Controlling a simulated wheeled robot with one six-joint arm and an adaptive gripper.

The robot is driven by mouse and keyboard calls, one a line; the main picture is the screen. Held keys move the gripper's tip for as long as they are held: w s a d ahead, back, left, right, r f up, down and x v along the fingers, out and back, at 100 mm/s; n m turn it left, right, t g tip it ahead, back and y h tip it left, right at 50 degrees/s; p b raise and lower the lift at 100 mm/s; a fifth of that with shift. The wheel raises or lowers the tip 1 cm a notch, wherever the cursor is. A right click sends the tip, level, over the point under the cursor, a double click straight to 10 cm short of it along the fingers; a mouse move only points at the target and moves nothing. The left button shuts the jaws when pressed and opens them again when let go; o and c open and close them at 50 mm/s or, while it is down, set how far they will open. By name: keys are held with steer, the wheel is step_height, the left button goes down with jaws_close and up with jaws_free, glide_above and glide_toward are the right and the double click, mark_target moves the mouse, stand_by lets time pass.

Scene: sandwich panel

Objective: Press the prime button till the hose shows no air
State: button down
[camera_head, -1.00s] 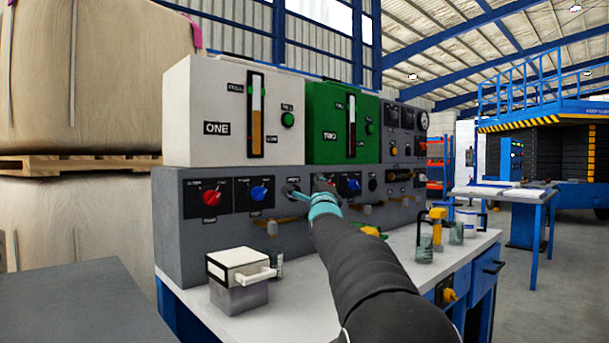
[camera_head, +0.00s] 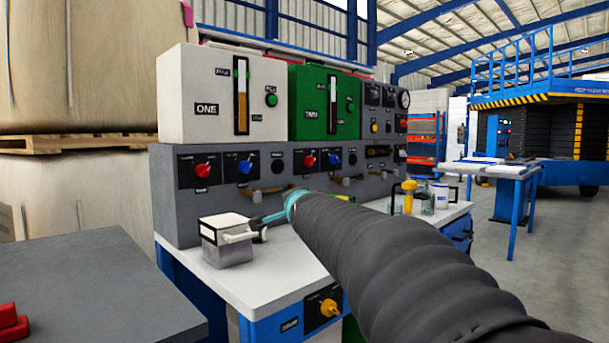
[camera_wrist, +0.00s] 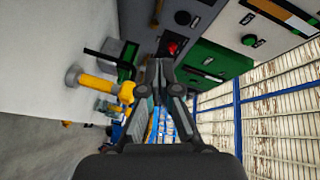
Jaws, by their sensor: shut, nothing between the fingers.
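The grey panel (camera_head: 220,215) stands on the workbench. A round black button (camera_head: 278,162) sits between the first blue knob and the second red knob; its label is too small to read. A tan hose-like piece (camera_head: 268,194) runs below it, and I cannot tell whether it holds air. My gripper (camera_head: 256,221) is shut and empty, low in front of the panel, beside the white-topped box's handle; contact with the box is unclear. In the wrist view my closed fingers (camera_wrist: 158,65) point toward the panel, apart from the button. A black button (camera_wrist: 182,17) shows there too.
The white-topped box (camera_head: 226,236) is at the bench's front left. A yellow-handled fitting (camera_head: 408,196) and clear jars stand at the right. White tank ONE (camera_head: 195,95) and green tank TWO (camera_head: 318,125) sit above the panel. A grey table (camera_head: 90,290) is at the front left.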

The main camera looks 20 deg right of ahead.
steer(key=s+a+f+n+g+y+b, duration=0.1)
steer(key=s+a+f+n+g+b, duration=0.1)
steer(key=s+f, duration=0.9)
steer(key=s+a+f+n+g+y+b, duration=0.1)
steer(key=s+a+f+n+g+b, duration=0.1)
steer(key=s+a+f+n+g, duration=0.3)
steer(key=s+a+f+n+g+y+b, duration=0.1)
steer(key=s+a+f+n+g, duration=0.2)
steer(key=s+f+n, duration=0.6)
steer(key=s+a+f, duration=0.1)
steer(key=s+f, duration=0.9)
steer(key=s, duration=0.2)
steer(key=shift+a+g+b, duration=0.35)
steer(key=shift+g+b, duration=0.05)
steer(key=shift+a+f, duration=0.1)
steer(key=shift+a, duration=0.05)
